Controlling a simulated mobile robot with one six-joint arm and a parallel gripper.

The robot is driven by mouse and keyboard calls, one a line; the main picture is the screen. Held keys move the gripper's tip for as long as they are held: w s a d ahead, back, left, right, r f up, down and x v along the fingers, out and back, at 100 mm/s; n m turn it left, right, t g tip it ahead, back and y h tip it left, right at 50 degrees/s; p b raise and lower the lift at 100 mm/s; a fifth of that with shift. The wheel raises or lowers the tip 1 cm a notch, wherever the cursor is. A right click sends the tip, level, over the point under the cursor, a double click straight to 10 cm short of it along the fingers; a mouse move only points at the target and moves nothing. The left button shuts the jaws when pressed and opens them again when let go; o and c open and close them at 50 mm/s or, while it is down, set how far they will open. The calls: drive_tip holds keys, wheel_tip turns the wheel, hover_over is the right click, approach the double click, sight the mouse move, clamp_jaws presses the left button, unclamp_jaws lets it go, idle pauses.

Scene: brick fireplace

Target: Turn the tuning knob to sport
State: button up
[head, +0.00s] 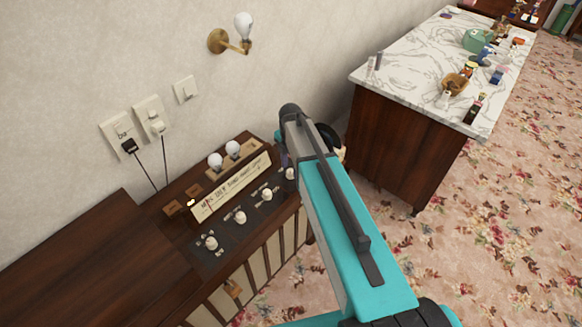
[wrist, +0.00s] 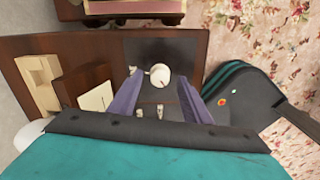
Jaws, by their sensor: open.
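A dark wooden radio has a cream dial strip (head: 232,185) with lettering too small to read surely and a red mark near its left end. Below the strip is a dark panel with several pale knobs, such as a left one (head: 211,243) and a right one (head: 290,174); which is the tuning knob I cannot tell. In the wrist view, my gripper (wrist: 158,88) is open, its purple fingers pointing at a single white knob (wrist: 160,75). The knob shows between and just beyond the fingertips, with no visible contact. In the head view my arm hides most of the fingers.
Two bulbs (head: 224,154) stand on the radio's top. A wooden cabinet (head: 85,265) adjoins it at left. Wall sockets (head: 150,117) with cords and a wall lamp (head: 232,36) are behind. A marble-topped counter (head: 425,55) stands at right; flowered carpet (head: 500,240) is clear there.

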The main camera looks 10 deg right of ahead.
drive_tip(key=shift+f, duration=0.55)
drive_tip(key=c, duration=1)
drive_tip(key=shift+c, duration=0.2)
